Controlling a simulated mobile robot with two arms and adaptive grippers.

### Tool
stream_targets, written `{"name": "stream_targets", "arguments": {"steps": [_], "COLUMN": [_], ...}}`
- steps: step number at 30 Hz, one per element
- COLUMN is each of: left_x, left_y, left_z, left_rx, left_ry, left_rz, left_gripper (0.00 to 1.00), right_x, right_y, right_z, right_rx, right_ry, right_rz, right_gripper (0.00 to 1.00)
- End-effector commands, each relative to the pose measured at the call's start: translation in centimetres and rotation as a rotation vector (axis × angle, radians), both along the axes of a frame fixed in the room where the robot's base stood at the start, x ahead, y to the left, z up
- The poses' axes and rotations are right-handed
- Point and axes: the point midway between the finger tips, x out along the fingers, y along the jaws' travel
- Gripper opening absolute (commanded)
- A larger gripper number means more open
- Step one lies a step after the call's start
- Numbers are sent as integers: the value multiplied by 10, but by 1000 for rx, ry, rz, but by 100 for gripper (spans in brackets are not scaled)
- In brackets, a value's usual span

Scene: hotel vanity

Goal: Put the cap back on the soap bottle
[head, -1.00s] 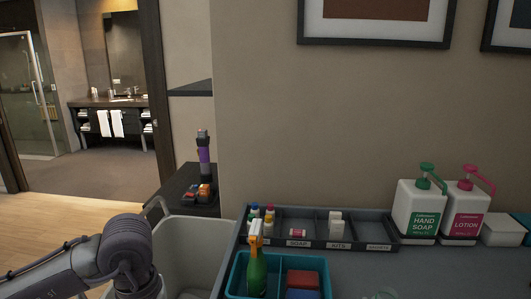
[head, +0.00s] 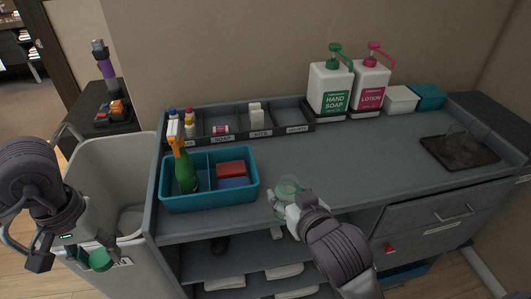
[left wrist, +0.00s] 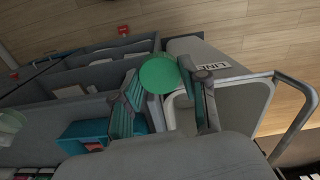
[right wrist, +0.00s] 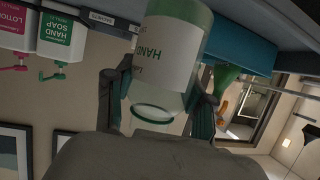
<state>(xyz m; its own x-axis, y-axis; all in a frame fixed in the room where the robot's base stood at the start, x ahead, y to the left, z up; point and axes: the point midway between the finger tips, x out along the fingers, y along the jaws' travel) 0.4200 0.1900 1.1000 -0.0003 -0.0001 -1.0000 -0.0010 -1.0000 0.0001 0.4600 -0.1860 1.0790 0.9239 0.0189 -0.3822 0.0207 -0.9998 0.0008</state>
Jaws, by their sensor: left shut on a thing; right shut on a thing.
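My left gripper (head: 82,253) is shut on the green cap (head: 101,261), held out left of the counter beside the grey bin. In the left wrist view the cap (left wrist: 160,74) is a flat green disc at the fingertips. Cap and bottle are well apart.
A teal caddy (head: 210,207) with a green spray bottle (head: 185,172) stands left of the soap bottle. Behind are a divided tray (head: 240,133), hand soap (head: 331,88) and lotion dispensers (head: 371,85). The grey bin (head: 112,170) is at left. The counter's right middle is clear.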

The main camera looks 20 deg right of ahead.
Motion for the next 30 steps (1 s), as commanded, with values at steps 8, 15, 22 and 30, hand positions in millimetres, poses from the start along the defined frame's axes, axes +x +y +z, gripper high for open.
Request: {"name": "stream_targets", "arguments": {"steps": [8, 15, 22, 30], "left_x": [0, 0, 0, 0], "left_y": [0, 0, 0, 0], "left_z": [0, 0, 0, 0], "left_rx": [0, 0, 0, 0], "left_ry": [0, 0, 0, 0], "left_rz": [1, 1, 1, 1], "left_gripper": [33, 33, 33, 33], "right_x": [-7, -15, -19, -20], "right_y": [53, 107, 134, 136], "right_z": [-8, -15, -19, -20], "right_rx": [-5, -5, -1, 0], "right_ry": [0, -1, 1, 1], "right_rz": [266, 539, 668, 683], "right_gripper": [0, 0, 0, 0]}}
